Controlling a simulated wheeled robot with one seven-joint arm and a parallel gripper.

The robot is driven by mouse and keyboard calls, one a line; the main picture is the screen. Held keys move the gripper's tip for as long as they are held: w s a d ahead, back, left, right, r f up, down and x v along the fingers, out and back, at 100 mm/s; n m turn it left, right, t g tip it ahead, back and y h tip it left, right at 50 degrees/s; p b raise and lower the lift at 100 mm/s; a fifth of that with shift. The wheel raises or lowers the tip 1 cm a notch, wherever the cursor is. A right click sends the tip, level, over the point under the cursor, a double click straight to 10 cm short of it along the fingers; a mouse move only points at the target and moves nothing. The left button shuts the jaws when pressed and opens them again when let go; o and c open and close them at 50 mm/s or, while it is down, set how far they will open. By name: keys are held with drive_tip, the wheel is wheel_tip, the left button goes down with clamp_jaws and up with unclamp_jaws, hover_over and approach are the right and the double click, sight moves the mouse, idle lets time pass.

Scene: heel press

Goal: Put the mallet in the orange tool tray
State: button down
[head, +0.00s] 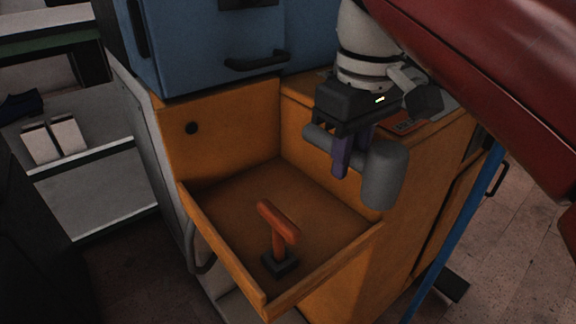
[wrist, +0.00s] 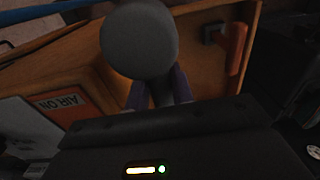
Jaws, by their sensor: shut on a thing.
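The grey mallet (head: 384,175) is held in the air, with its thick cylindrical head to the right of my fingers and a thinner end sticking out to the left. My gripper (head: 348,163) is shut on it, with purple fingers pointing down. The orange tool tray (head: 222,252) is open and lies below and to the left of the mallet. The mallet is above the tray's right side, apart from it. In the wrist view the round mallet head (wrist: 139,40) fills the top middle and hides part of what is behind.
An orange-red T-shaped handle on a dark base (head: 277,230) stands in the tray's front part. The tray's back part is clear. A blue cabinet (head: 205,50) stands behind it. A red machine part (head: 500,60) and a blue post (head: 455,235) are at the right.

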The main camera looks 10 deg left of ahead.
drive_tip(key=w+a+p, duration=0.2)
drive_tip(key=w+a, duration=0.7)
drive_tip(key=a, duration=0.1)
drive_tip(key=f+b, duration=0.1)
drive_tip(key=f, duration=0.2)
drive_tip(key=f+b, duration=0.1)
drive_tip(key=f, duration=0.3)
drive_tip(key=f+b, duration=0.1)
drive_tip(key=f, duration=0.3)
drive_tip(key=shift+w+a, duration=0.1)
drive_tip(key=shift+a, duration=0.3)
drive_tip(key=shift+w+a+f, duration=0.15)
drive_tip(key=shift+f, duration=0.1)
drive_tip(key=shift+f, duration=0.2)
drive_tip(key=c, duration=1.2)
unclamp_jaws()
